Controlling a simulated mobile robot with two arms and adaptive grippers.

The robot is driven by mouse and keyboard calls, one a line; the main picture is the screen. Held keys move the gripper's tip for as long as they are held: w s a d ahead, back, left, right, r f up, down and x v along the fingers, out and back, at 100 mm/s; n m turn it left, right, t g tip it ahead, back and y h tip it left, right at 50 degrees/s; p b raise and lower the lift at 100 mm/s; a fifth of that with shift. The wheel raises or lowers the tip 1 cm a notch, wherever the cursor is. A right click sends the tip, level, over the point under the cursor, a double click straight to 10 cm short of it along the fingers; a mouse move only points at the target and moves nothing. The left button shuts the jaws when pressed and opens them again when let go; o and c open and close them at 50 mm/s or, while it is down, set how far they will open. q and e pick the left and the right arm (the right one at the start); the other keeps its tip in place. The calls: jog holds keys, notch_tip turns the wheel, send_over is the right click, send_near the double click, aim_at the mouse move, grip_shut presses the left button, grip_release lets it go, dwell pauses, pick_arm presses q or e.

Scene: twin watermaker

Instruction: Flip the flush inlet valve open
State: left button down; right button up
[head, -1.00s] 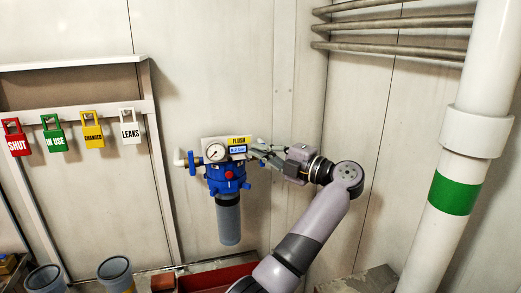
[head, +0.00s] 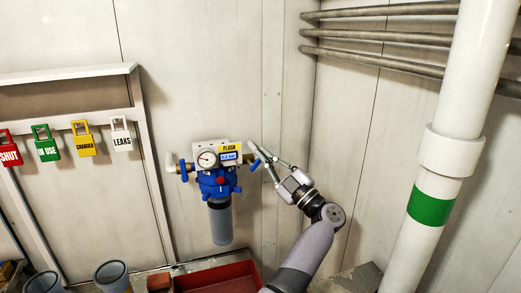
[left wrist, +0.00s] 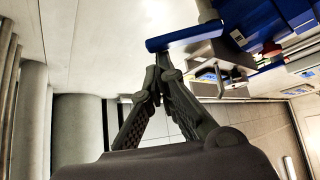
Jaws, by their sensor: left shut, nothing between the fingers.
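The blue filter unit (head: 217,183) is on the wall, with a round gauge (head: 207,159), a yellow FLUSH label (head: 230,147) and a grey canister below. A blue lever (head: 256,163) on its right side stands tilted; it also shows in the left wrist view (left wrist: 186,38). Another blue lever (head: 183,171) hangs upright on the left side. The pictures do not mark which one is the inlet. My left gripper (head: 257,148) is shut and empty beside the right lever; its fingertips (left wrist: 158,78) are close to that lever. Whether they touch is unclear. My right gripper is not in view.
A thick white pipe with a green band (head: 430,205) stands to the right. Thin pipes (head: 380,39) run along the upper right wall. Padlock-shaped tags (head: 83,139) hang at the left. A red bin (head: 222,277) lies below the unit. The wall above the unit is clear.

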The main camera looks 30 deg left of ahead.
pick_arm(q)
jog(key=m+t+p, duration=0.1)
jog(key=m+t, duration=0.2)
jog(key=w+d+f+m+t+p, duration=0.1)
jog(key=m+t, duration=0.2)
jog(key=m, duration=0.1)
jog(key=f+m+t+h+p, duration=0.1)
jog(key=m+t, duration=0.1)
jog(key=m, duration=0.2)
jog(key=shift+w+d+f+t+p, duration=0.2)
jog(key=shift+w+t+p, duration=0.2)
jog(key=shift+f, duration=0.1)
